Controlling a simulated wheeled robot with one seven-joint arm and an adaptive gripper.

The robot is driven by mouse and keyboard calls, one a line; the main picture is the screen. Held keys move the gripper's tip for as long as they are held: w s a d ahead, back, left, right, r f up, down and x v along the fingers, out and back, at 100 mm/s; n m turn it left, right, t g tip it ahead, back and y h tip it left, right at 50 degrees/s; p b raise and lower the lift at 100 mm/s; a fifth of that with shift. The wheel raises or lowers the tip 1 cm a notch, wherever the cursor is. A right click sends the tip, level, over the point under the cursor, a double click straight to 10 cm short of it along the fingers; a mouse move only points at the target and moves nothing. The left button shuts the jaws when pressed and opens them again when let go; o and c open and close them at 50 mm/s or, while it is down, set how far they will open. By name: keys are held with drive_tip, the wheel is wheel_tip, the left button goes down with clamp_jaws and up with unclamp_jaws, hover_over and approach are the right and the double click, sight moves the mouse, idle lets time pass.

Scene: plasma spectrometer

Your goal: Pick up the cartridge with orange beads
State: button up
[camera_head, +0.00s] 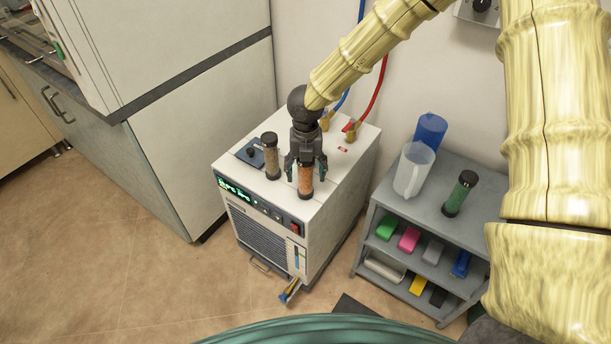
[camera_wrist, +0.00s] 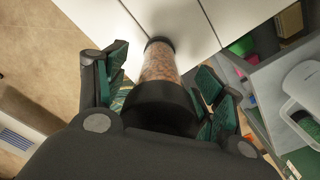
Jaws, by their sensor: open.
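The cartridge with orange beads (camera_head: 305,180) stands upright on top of the white chiller unit (camera_head: 330,185), near its front edge. My gripper (camera_head: 306,168) is open above it, with its fingers on either side of the cartridge's upper part. In the wrist view the cartridge (camera_wrist: 160,66) lies between the two open fingers of my gripper (camera_wrist: 160,85), its dark cap nearest the camera. I cannot tell whether the fingers touch it. The cap is mostly hidden by the gripper in the head view.
A cartridge with brownish beads (camera_head: 271,158) stands close by on the left. A grey shelf (camera_head: 425,180) at the right holds a green-bead cartridge (camera_head: 460,194), a clear pitcher (camera_head: 413,170) and a blue container (camera_head: 430,131). Red (camera_head: 376,95) and blue hoses rise behind the unit.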

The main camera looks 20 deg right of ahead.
drive_tip(key=c, duration=1.3)
drive_tip(key=shift+c, duration=0.2)
